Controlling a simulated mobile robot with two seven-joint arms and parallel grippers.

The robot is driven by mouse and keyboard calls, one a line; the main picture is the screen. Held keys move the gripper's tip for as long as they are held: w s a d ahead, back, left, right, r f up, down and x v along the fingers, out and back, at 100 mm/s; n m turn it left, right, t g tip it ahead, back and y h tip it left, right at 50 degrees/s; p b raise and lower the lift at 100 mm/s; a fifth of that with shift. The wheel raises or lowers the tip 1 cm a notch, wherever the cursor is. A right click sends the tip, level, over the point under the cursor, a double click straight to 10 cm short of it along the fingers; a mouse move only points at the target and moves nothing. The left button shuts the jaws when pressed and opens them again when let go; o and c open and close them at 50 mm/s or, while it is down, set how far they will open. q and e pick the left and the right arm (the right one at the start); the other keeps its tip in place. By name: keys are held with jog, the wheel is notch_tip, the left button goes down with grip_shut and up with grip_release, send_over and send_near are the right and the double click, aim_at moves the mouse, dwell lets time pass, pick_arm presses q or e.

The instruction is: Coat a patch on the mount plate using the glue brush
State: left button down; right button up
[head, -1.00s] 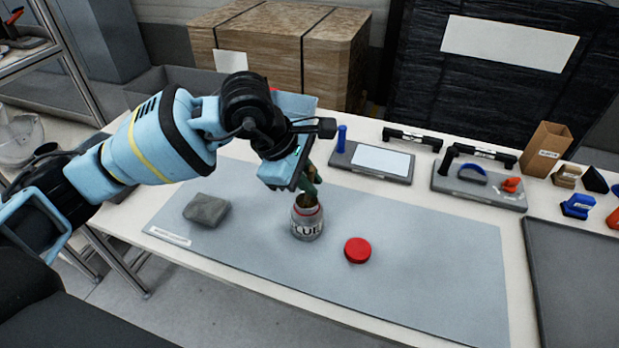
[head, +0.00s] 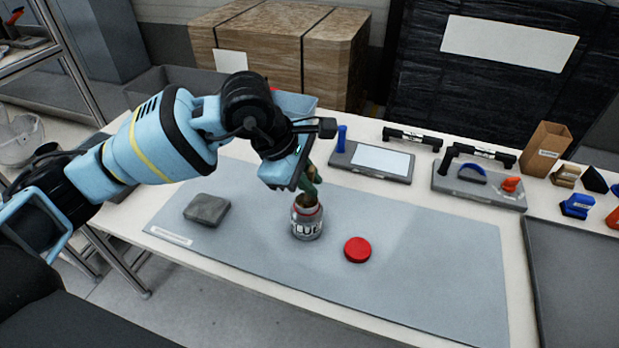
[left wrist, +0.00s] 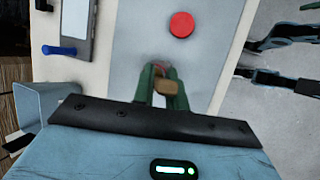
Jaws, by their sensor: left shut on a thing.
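The glue jar (head: 307,222), with a silver label and a red neck ring, stands open and upright on the grey mat. My left gripper (head: 311,178) is over its mouth, its green fingers shut on the brown handle of the glue brush (head: 305,200). The handle also shows between the fingers in the left wrist view (left wrist: 171,88). The brush's lower end is hidden in the jar. A grey plate with a pale panel (head: 382,159), which may be the mount plate, lies behind the mat. Dark parts at the right of the left wrist view may be my right arm; its jaws are unclear.
A red lid (head: 357,250) lies right of the jar, and a grey block (head: 207,209) lies to the left. A second grey plate (head: 508,199) with black handle, blue and orange parts is at the back right. The mat's front right is clear.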

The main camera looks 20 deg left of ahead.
pick_arm(q)
jog(key=shift+r+p, duration=0.85)
jog(key=shift+r, duration=1.4)
jog(key=shift+r+p, duration=0.5)
jog(key=shift+r, duration=0.7)
pick_arm(e)
jog(key=shift+t, duration=0.4)
jog(key=w+r, duration=0.2)
jog(key=r, duration=0.1)
jog(key=w+r, duration=0.1)
jog(key=shift+r, duration=0.2)
jog(key=shift+w, duration=0.35)
